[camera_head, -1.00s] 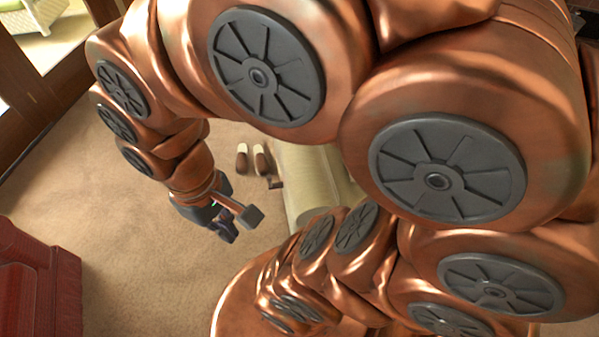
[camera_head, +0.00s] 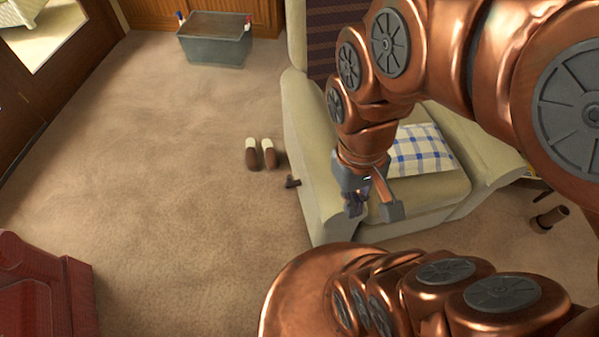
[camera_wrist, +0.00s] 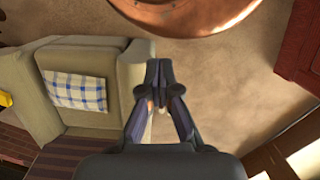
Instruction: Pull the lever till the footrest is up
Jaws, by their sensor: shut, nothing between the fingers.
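The cream armchair (camera_head: 297,110) stands right of centre in the head view, with a blue-checked cushion on its seat. It also shows at the left in the wrist view (camera_wrist: 107,125). A small dark lever (camera_head: 292,182) sticks out from the chair's left outer side, low down. I cannot make the lever out in the wrist view. My gripper (camera_head: 354,206) is shut and empty, above the chair's near left corner and to the right of the lever in the picture. In the wrist view its fingertips (camera_wrist: 159,66) are together beside the chair's arm. No raised footrest shows; my arm hides part of the chair's front.
Brown slippers (camera_head: 260,154) lie on the carpet left of the chair. A grey bin (camera_head: 215,45) stands at the back by wooden cabinets. Red furniture (camera_head: 45,285) is at the lower left. A brown cylinder (camera_head: 549,218) lies at the right.

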